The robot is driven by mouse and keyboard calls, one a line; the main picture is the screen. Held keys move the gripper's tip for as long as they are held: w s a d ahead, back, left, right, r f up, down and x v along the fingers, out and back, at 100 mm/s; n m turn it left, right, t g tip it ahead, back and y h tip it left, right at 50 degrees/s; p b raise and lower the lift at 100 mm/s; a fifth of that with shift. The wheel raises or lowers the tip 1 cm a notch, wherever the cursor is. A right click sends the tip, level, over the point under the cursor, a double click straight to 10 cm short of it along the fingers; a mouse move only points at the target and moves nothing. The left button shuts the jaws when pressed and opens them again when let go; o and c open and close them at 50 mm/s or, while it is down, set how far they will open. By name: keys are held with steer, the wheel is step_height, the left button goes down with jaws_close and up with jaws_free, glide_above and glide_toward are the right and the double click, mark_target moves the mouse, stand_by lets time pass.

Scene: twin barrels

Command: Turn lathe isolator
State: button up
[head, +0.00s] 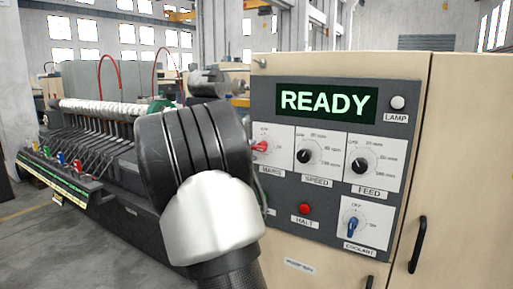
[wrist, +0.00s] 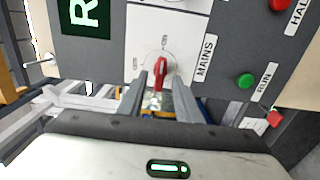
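The isolator is a red rotary knob (wrist: 161,70) on a white plate marked MAINS, upper middle of the wrist view. In the head view the red knob (head: 263,147) shows just right of my arm, partly covered by it. My gripper (wrist: 160,80) points at the panel with its two grey fingers apart, one on each side of the knob's lower end. Gaps seem to show between fingers and knob; I cannot tell whether either touches. In the head view my wrist hides the fingers. The display (head: 325,102) reads READY.
The grey panel also carries SPEED (head: 309,156) and FEED (head: 364,164) dials, a blue COOLANT knob (head: 352,227), a red HALT button (head: 304,209) and a green RUN button (wrist: 245,81). A lever bank (head: 85,150) stands left. A door handle (head: 418,244) juts out at right.

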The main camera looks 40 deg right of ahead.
mark_target(255, 149)
steer(key=x, duration=0.5)
jaws_close()
